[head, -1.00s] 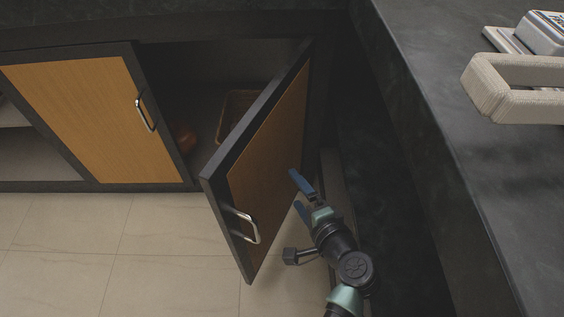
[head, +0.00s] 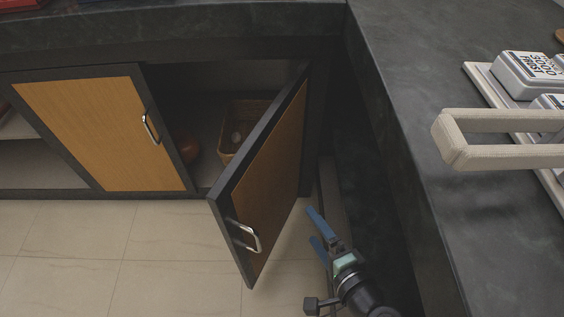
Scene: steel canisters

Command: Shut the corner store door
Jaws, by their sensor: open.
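The corner store door (head: 267,184) stands open, swung out from the cabinet, with a wood panel in a dark frame. Its silver handle (head: 244,237) is near the free edge at the lower left. The cabinet opening behind it shows on the left of the door. My gripper (head: 314,231) has blue fingers spread apart and empty. It is to the right of the door, beside its outer face, with a gap between them in the picture. Whether a fingertip touches the door cannot be told.
A shut wooden door (head: 98,132) is at the left. A wicker basket (head: 238,128) and a round brown pot (head: 186,149) are inside the cabinet. Tiled floor (head: 160,255) is clear.

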